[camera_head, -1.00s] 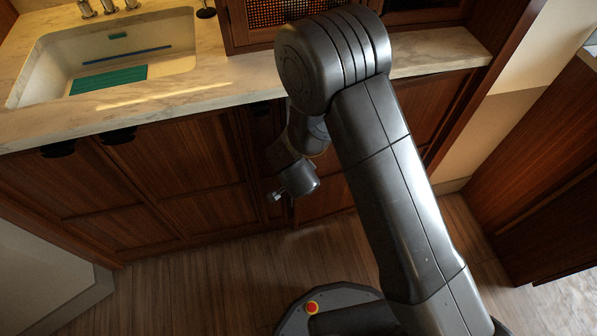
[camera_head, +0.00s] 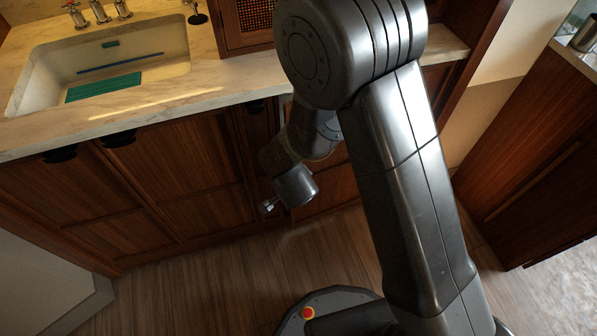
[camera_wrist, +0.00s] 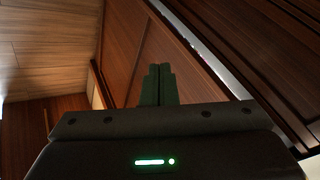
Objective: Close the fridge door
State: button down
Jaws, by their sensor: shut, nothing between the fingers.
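A dark brown wooden panel door (camera_wrist: 188,75) fills the middle of the wrist view, with a bright pale strip along its right edge. It looks like the fridge door, standing slightly apart from the dark cabinet front. In the head view, part of a lower wooden front (camera_head: 335,190) shows beside my arm; the arm hides most of that area. My gripper (camera_head: 267,207) is low in front of the cabinets. Its dark fingers (camera_wrist: 158,84) are together and empty, pointing toward the panel. I cannot tell whether they touch it.
A marble counter (camera_head: 230,85) with a sink (camera_head: 165,60) runs above the lower cabinets (camera_head: 170,180). Another wooden cabinet (camera_head: 530,170) stands at the right. A pale wall block (camera_head: 45,265) is at the lower left. Wooden floor (camera_head: 200,275) is clear between them.

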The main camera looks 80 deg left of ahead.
jog(key=w+a+f+m+g+h+b, duration=0.1)
jog(key=w+f+m+g+b, duration=0.3)
jog(key=f+m+g+b, duration=0.9)
jog(key=w+d+r+m+g+y+b, duration=0.1)
jog(key=w+r+m+g+y+b, duration=0.15)
jog(key=w+m, duration=0.5)
jog(key=w+r+m+g+y+b, duration=0.1)
jog(key=w+r+m+y, duration=0.2)
jog(key=m, duration=0.8)
jog(key=w+a+f+b+x, duration=0.1)
jog(key=a+x, duration=0.1)
jog(key=x, duration=1)
jog(key=shift+w+a+h, duration=0.15)
jog(key=shift+a+h, duration=0.05)
jog(key=shift+h, duration=0.25)
jog(key=shift+r+t, duration=0.15)
jog(key=shift+t, duration=0.1)
